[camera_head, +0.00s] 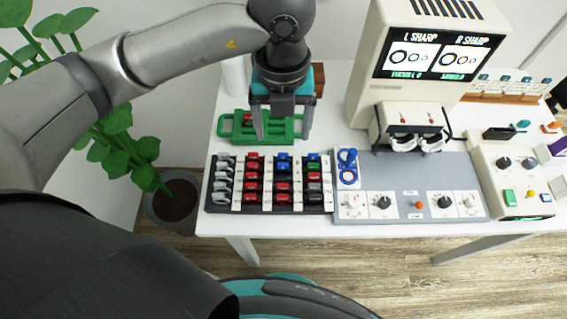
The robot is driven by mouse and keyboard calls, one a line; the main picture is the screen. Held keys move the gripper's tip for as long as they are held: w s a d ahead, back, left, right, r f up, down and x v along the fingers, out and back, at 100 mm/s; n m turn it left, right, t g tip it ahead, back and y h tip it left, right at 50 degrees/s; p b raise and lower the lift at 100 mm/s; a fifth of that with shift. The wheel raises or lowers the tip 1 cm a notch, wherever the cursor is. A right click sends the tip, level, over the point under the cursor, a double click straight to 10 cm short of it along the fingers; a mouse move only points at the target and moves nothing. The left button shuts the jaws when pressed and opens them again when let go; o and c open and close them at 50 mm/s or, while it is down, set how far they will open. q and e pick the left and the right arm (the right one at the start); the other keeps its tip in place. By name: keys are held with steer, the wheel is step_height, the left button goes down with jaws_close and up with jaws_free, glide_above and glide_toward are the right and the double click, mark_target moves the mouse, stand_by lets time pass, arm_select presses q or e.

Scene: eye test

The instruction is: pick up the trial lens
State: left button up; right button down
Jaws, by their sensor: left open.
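My left gripper (283,138) comes down from the top, open, with its two fingers apart over the green tray (242,137). I cannot make out anything held between the fingers. The fingers hide part of the tray; a small red piece (247,118) shows at its left side. In front of the tray is a black rack (225,207) with several columns of small lens-like pieces, grey, red and blue, such as a red one (251,178). I cannot tell which piece is the trial lens. My right gripper is not in view.
A blue ringed piece (347,160) lies right of the rack, on a grey panel (400,185) with knobs. A tall beige machine (372,75) with a screen stands behind it. A control box (515,180) is at the right. A potted plant (172,200) stands left of the white table.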

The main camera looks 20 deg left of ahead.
arm_select(q)
steer(key=b, duration=0.1)
glide_toward(283, 164)
steer(key=f, duration=0.5)
steer(key=shift+s+f, duration=0.1)
steer(key=shift+s, duration=0.25)
steer(key=shift+w+f+b, duration=0.2)
steer(key=shift+f+b, duration=0.1)
steer(key=shift+f, duration=1.1)
steer(key=shift+w+f+b, duration=0.15)
steer(key=shift+f+b, duration=0.1)
steer(key=shift+f, duration=1.1)
jaws_close()
